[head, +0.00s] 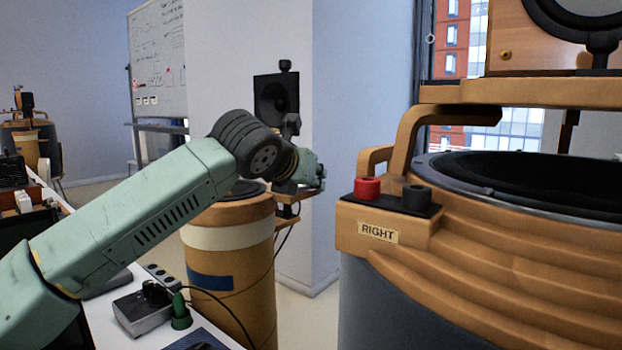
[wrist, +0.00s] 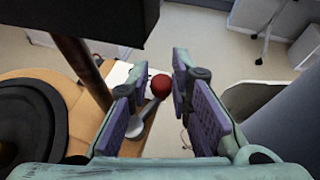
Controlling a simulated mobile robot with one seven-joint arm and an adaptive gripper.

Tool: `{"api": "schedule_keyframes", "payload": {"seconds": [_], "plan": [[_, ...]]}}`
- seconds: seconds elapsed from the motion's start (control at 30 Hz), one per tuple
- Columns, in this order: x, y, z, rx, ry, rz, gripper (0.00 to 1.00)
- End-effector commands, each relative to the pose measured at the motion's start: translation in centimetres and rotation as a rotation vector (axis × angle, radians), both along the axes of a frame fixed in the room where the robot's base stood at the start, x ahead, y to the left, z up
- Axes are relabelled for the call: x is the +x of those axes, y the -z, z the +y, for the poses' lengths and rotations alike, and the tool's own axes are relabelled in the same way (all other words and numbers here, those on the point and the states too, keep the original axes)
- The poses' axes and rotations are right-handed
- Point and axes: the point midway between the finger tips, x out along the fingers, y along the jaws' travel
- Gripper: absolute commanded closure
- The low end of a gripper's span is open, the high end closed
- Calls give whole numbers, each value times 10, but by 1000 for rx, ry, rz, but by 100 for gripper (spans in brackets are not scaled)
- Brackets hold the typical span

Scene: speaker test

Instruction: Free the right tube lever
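In the wrist view, a lever with a red ball knob (wrist: 160,86) and a grey shaft (wrist: 147,113) stands at the edge of a wooden speaker top (wrist: 72,84). My gripper (wrist: 160,72) is open, with its purple-padded fingers on either side of the knob. I see gaps beside the knob; contact is not clear. In the head view, my gripper (head: 312,170) is at the farther tube speaker (head: 228,265), and the lever cannot be made out there. The nearer wooden tube speaker (head: 480,265) carries a RIGHT label (head: 378,232).
A black speaker box (wrist: 95,18) on a post stands beside my gripper, also seen in the head view (head: 276,97). Red (head: 367,188) and black (head: 417,197) terminals sit on the nearer tube. A white desk (head: 115,335) holds a grey device (head: 140,312).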

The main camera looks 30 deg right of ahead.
Motion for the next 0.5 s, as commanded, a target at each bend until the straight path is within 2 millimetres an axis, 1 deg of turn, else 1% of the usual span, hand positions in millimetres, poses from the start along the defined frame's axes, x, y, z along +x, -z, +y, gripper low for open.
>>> {"api": "schedule_keyframes", "payload": {"seconds": [0.03, 0.2, 0.5], "plan": [[0, 0, 0, 0, 0, 0, 75], [0, 0, 0, 0, 1, 0, 65], [-1, -1, 1, -1, 1, 0, 65]]}}
